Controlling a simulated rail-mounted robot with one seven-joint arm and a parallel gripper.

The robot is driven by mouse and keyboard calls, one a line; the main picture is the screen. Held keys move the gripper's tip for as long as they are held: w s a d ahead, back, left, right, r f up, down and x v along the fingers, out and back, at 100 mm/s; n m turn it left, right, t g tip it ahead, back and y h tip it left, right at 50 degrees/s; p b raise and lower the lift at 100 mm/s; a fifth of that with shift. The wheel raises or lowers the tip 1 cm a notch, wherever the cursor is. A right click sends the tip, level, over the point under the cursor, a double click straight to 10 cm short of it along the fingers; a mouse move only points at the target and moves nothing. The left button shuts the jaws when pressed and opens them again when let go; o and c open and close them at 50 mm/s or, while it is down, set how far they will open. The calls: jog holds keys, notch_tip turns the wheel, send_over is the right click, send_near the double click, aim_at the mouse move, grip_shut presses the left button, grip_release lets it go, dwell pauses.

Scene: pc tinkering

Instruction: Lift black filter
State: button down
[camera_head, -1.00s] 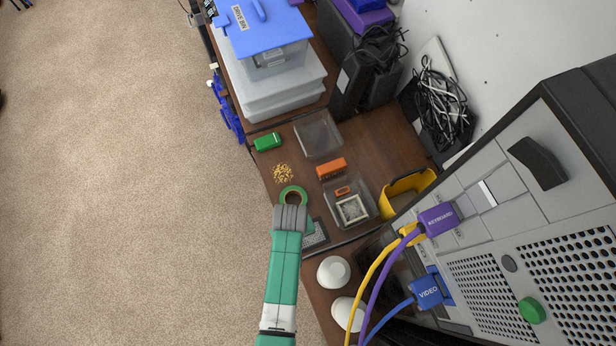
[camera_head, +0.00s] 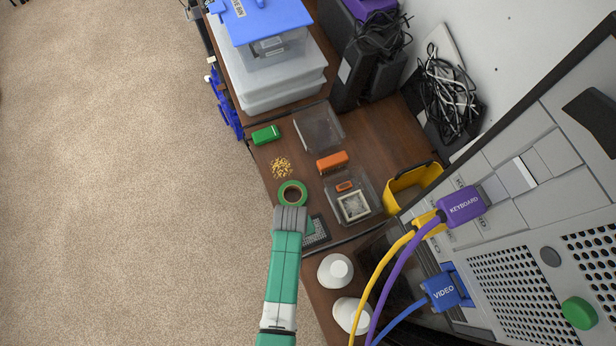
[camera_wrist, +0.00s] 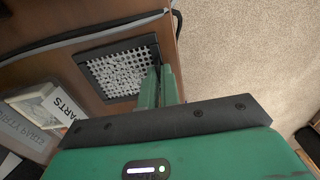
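The black filter (camera_head: 319,232) is a flat square with a black frame and a pale perforated grid. It lies at the front edge of the brown desk, partly hidden by my gripper (camera_head: 306,226) in the head view. In the wrist view the black filter (camera_wrist: 118,70) shows larger, and the green fingers of my gripper (camera_wrist: 159,72) meet its right edge. The fingers are close together with a narrow gap. Whether the frame's edge is between them or just behind them cannot be told.
A green tape roll (camera_head: 292,193) lies just beyond my gripper. A clear tray (camera_head: 370,203), an orange block (camera_head: 332,162) and a yellow bin (camera_head: 411,184) are farther back. Two white bottles (camera_head: 335,270) stand nearer. The computer case (camera_head: 520,200) with cables fills the right. Carpeted floor is clear at left.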

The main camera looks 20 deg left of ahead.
jog(key=shift+s+a+r+p, duration=0.2)
jog(key=shift+r+p, duration=0.7)
jog(key=shift+p, duration=0.1)
jog(key=shift+s+a+r+p, duration=0.15)
jog(key=shift+a+r+p, duration=0.05)
jog(key=shift+r+p, duration=0.7)
dwell(0.7)
notch_tip(320, 180, up, 5)
jog(key=p, duration=0.5)
